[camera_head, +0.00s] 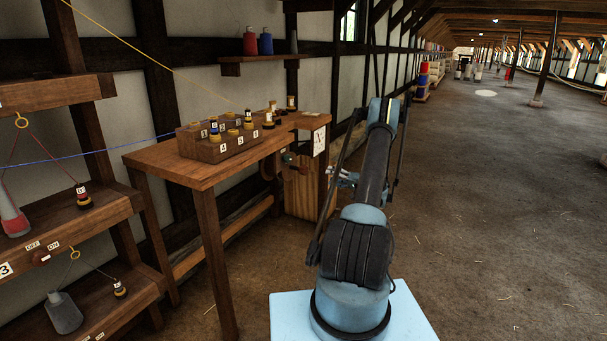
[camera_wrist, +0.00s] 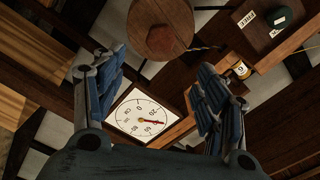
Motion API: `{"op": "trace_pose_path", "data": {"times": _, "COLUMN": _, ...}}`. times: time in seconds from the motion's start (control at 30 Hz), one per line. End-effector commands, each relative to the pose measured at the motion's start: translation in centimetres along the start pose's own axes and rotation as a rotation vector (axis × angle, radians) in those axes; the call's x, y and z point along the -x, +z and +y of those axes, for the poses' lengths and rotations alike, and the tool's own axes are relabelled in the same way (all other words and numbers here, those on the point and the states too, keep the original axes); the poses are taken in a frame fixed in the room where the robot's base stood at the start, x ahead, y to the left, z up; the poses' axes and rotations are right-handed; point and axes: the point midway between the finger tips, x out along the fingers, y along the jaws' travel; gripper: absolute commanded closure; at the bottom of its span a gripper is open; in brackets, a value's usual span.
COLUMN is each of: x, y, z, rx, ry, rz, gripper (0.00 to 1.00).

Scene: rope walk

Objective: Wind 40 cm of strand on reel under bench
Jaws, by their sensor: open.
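The wooden bench (camera_head: 200,165) stands left of my arm. Under its far end is a wooden case (camera_head: 304,190), with small green and red parts beside it, too small to tell apart. A white dial (camera_head: 319,141) hangs at the bench end. In the wrist view the dial (camera_wrist: 142,117) shows a red hand and numbers, between my fingers but behind them. A round wooden disc with a small central knob (camera_wrist: 160,33), perhaps the reel, is at the top. My gripper (camera_wrist: 158,90) is open and empty; in the head view my gripper (camera_head: 340,178) is right of the case.
A numbered rack (camera_head: 215,148) with several spools stands on the bench; more spools stand behind it. A shelf unit (camera_head: 60,215) with bobbins is at left. The floor at right is clear.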

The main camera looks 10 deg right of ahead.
Motion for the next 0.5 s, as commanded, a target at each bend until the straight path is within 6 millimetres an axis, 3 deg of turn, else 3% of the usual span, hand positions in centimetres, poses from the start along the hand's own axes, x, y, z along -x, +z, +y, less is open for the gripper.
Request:
{"op": "trace_pose_path", "data": {"times": 0.2, "x": 0.42, "y": 0.01, "z": -0.04, "rx": 0.296, "ry": 0.000, "rz": 0.000, "gripper": 0.34}}
{"op": "trace_pose_path", "data": {"times": 0.5, "x": -0.13, "y": 0.01, "z": -0.04, "rx": 0.411, "ry": -0.001, "rz": -0.001, "gripper": 0.34}}
